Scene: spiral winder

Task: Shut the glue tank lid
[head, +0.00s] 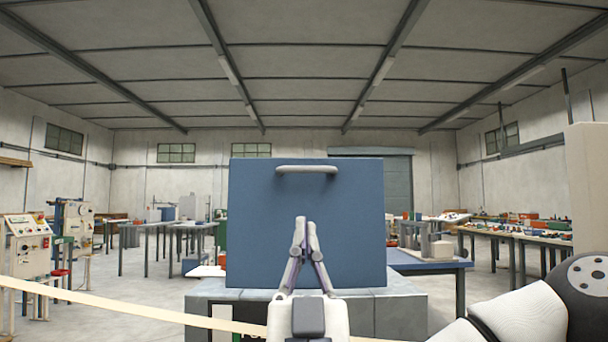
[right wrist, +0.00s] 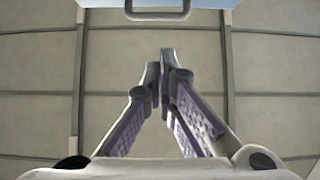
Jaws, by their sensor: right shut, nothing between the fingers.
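The glue tank lid (head: 250,220) is a blue square panel with a pale bar handle (head: 307,169) near its top edge. It stands upright, open, at the back of the grey glue tank (head: 400,308). My right gripper (head: 305,222) is shut and empty, pointing up in front of the lid's middle, below the handle. I cannot tell whether it touches the lid. In the right wrist view the shut fingertips (right wrist: 165,52) point toward the handle (right wrist: 157,12) and the lid's edge (right wrist: 215,3), with a gap between. My left gripper is not in view.
A pale strip (head: 130,308) crosses low in front of the tank from the left. A blue-topped table (head: 430,262) stands behind the tank at right. Control cabinets (head: 28,248) stand at far left. A tall pale panel (head: 588,185) is at far right. The space above the lid is clear.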

